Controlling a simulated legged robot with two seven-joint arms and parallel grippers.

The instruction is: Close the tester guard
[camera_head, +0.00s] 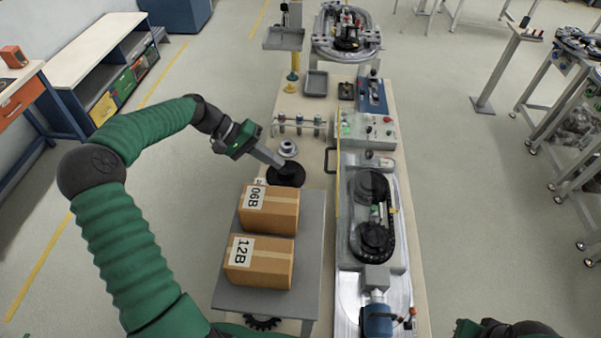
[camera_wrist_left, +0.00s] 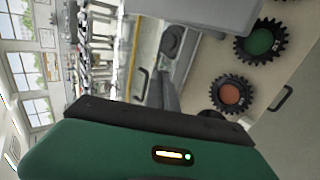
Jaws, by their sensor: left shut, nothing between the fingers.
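A dark handle (camera_head: 328,160) sticks out on the guard's left; a handle beside a yellow strip also shows in the left wrist view (camera_wrist_left: 145,82). My left gripper (camera_head: 281,163) is shut and empty, left of the handle and apart from it. Its finger shows in the left wrist view (camera_wrist_left: 168,90). My right gripper is not visible.
Two cardboard boxes, 06B (camera_head: 268,208) and 12B (camera_head: 258,262), stand on a grey side table (camera_head: 312,250) below my left gripper. A dark disc (camera_head: 286,175) and a metal ring part (camera_head: 288,148) lie close to the gripper. Several small cylinders in a rack (camera_head: 299,125) stand behind.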

